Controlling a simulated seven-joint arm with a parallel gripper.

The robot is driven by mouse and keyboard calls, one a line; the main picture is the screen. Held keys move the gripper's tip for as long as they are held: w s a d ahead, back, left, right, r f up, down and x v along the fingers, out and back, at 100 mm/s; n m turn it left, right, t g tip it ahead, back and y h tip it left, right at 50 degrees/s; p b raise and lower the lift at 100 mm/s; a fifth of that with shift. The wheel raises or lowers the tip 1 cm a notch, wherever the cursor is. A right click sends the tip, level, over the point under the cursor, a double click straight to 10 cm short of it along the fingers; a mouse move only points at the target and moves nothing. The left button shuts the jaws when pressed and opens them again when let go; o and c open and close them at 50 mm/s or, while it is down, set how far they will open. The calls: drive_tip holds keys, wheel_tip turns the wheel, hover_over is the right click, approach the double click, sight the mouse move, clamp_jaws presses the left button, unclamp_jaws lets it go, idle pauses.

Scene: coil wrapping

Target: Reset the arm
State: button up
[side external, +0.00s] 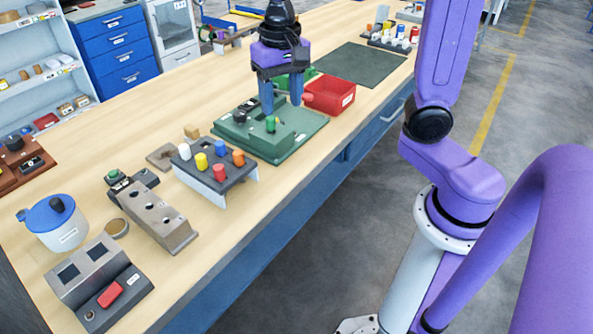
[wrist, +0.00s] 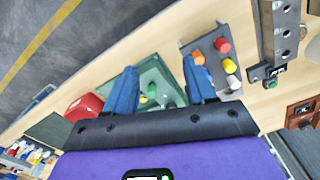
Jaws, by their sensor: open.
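My gripper (side external: 281,97) hangs above the green fixture plate (side external: 292,138), its two blue fingers pointing down, spread apart and empty. In the wrist view my gripper (wrist: 163,92) shows its fingers wide apart, with the green plate between and below them. On the plate are a green peg (side external: 271,124) and a dark round part (side external: 240,115). I cannot see a coil clearly between the fingers.
A red bin (side external: 329,95) stands just behind the plate. A grey block with coloured pegs (side external: 214,172) stands in front of it, then a grey metal block (side external: 158,222), a blue-lidded pot (side external: 60,222) and a grey switch box (side external: 98,280). A dark mat (side external: 362,64) lies farther back, bare.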

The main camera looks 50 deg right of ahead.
drive_tip(key=s+f+n, duration=0.3)
drive_tip(key=s+n, duration=0.5)
drive_tip(key=s, duration=0.2)
drive_tip(key=s+d+f+n, duration=0.1)
drive_tip(key=s+f+n, duration=0.2)
drive_tip(key=s+n, duration=0.5)
drive_tip(key=shift+s+d+n, duration=0.3)
drive_tip(key=shift+s+n, duration=0.1)
drive_tip(key=shift+s, duration=0.65)
